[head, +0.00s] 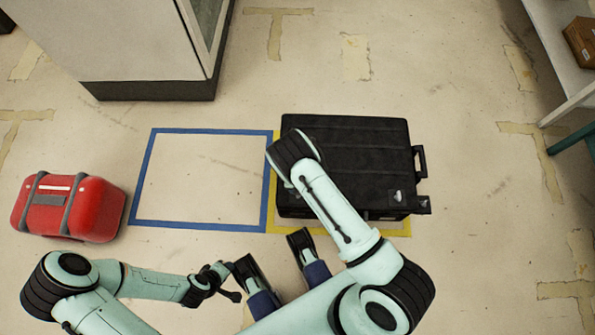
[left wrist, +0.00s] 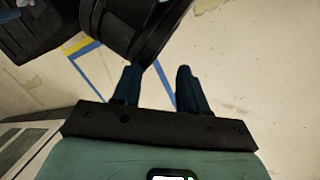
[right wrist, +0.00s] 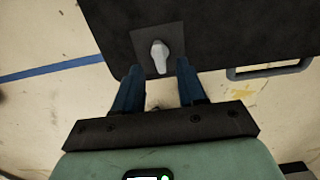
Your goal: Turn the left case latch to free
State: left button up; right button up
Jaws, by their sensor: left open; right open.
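The black case (head: 350,150) lies on the floor inside a yellow tape outline, partly covered by my right arm. In the right wrist view, a light grey latch knob (right wrist: 160,57) sits on a grey square plate (right wrist: 145,36) on the dark case (right wrist: 235,30). The knob stands almost upright in that view. My right gripper (right wrist: 155,75) is open, its blue fingers on either side of the lower end of the knob, with no contact visible. My left gripper (left wrist: 157,72) is open and empty, away from the latch.
A case handle (right wrist: 270,70) is right of the latch. A red bag (head: 65,207) lies at the left. The blue-taped square (head: 152,222) beside the case is empty. A pale cabinet (head: 130,45) stands at the back left, and a shelf (head: 555,50) stands at the right.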

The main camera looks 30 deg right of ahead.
pick_arm(q)
jog(key=shift+w+a+f+t+b, duration=0.15)
jog(key=shift+w+a+f, duration=0.1)
jog(key=shift+w, duration=0.15)
jog(key=shift+w+a+f+t+b, duration=0.15)
jog(key=shift+w+f, duration=0.1)
jog(key=shift+w, duration=0.15)
pick_arm(e)
jog(key=shift+f, duration=1.6)
grip_shut()
